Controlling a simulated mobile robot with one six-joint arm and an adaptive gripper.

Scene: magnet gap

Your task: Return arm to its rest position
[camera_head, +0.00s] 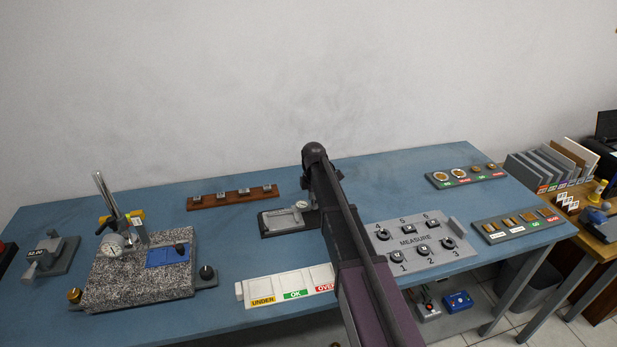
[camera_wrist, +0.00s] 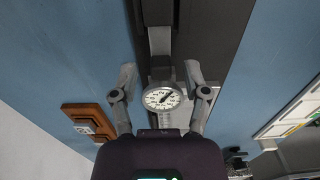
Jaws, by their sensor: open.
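My gripper (camera_wrist: 160,82) shows in the wrist view with its two fingers spread apart and nothing held between them. A round white dial gauge (camera_wrist: 162,98) on a dark base lies beyond the fingers, lined up with the gap between them. In the head view my arm reaches over the middle of the blue table, and my gripper's fingers are hidden there. The dial gauge (camera_head: 302,204) sits on its black tray (camera_head: 275,222) just left of my arm. I cannot tell the exact height of the fingers above it.
A granite stand (camera_head: 135,275) with an upright post is at left. A wooden rack (camera_head: 233,197) holds small blocks. The UNDER/OK/OVER tray (camera_head: 290,291) and the grey MEASURE board (camera_head: 409,240) flank my arm. Sample plates (camera_head: 518,226) lie at right. The back strip of table is mostly clear.

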